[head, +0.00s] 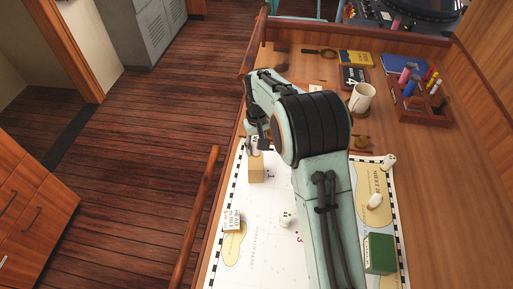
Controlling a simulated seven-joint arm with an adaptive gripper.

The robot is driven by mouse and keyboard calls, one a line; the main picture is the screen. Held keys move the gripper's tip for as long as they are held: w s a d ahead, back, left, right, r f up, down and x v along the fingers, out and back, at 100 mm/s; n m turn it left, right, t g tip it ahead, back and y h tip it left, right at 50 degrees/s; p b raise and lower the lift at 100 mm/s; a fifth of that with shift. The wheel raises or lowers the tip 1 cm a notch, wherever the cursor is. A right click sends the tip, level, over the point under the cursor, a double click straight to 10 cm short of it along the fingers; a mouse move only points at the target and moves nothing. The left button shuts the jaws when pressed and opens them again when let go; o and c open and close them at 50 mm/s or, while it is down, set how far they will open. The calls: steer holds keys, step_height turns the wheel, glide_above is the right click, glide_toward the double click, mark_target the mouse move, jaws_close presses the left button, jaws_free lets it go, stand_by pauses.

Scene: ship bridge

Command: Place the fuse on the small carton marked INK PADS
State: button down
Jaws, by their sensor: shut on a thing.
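My gripper (259,143) is shut on a small pale thing (254,148), likely the fuse, though the fingers and arm partly hide it. It is just above or touching the top of a small tan carton (256,170) on the chart; I cannot tell whether there is a gap. No lettering shows on this carton's visible side. Another small carton with dark print (232,220) lies on the chart further left and nearer; its words are too small to read surely. I cannot confirm which carton is marked INK PADS.
The chart (254,240) bears small white pieces (286,219), (375,200), (389,161) and a green box (379,253). Behind stand a mug (361,98), a wooden organiser (410,113) with markers, books (355,58) and a magnifier (319,51). A raised wooden rail (205,200) runs along the left edge.

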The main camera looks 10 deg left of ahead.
mark_target(256, 154)
steer(key=shift+w+a+f, duration=0.1)
steer(key=shift+w+f, duration=0.1)
steer(key=shift+f, duration=0.05)
steer(key=shift+w+f, duration=0.15)
steer(key=shift+f, duration=1.55)
steer(key=shift+f, duration=0.1)
steer(key=c, duration=0.8)
jaws_free()
steer(key=shift+o, duration=0.2)
